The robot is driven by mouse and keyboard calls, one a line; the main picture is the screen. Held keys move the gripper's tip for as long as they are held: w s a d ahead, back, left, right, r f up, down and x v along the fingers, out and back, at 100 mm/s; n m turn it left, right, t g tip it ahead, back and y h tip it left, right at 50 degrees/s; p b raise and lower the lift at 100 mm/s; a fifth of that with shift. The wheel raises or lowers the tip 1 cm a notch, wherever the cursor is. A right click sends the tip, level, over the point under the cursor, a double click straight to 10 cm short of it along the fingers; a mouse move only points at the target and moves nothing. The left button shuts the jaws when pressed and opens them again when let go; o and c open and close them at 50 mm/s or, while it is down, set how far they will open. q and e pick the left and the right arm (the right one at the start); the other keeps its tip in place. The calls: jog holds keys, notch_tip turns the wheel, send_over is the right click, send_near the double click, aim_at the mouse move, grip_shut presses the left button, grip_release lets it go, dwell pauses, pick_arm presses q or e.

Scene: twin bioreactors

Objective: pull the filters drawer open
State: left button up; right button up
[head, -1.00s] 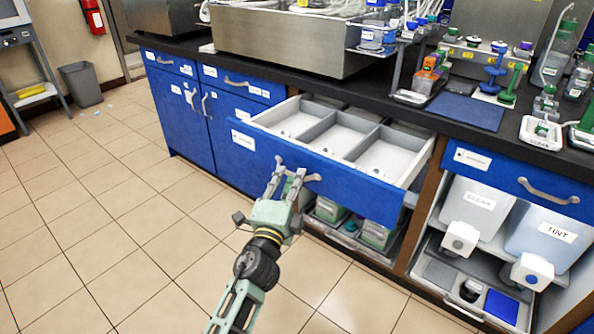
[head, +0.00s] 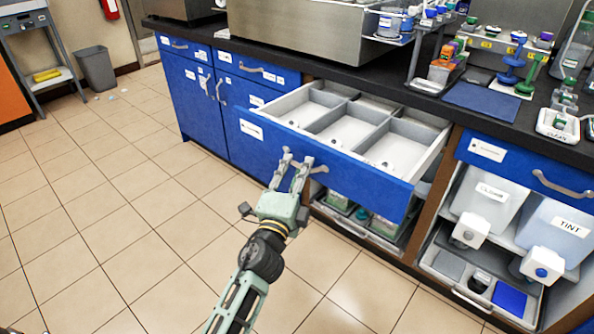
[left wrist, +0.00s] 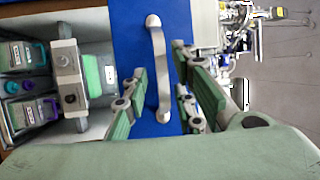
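The filters drawer (head: 345,172) is pulled well out, its blue front standing away from the cabinet. Its white compartments (head: 385,150) show from above; its label is too small to read. My left gripper (head: 296,160) is at the drawer's front handle (head: 318,169). In the left wrist view the curved metal handle (left wrist: 160,65) runs between the two parted fingers of my left gripper (left wrist: 162,90), with visible gaps beside it. The fingers look open around the handle; any contact is hard to tell. My right gripper is not in view.
Below the drawer is an open shelf with green-labelled containers (head: 385,230). At right stand bins labelled CLEAR (head: 485,195) and TINT (head: 560,228). The black counter (head: 350,75) carries equipment. The tiled floor (head: 110,220) at left is free.

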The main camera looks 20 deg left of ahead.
pick_arm(q)
jog(key=shift+s, duration=0.1)
jog(key=s+f, duration=0.1)
jog(key=s, duration=0.6)
jog(key=shift+d, duration=0.2)
jog(key=shift+s+f, duration=0.1)
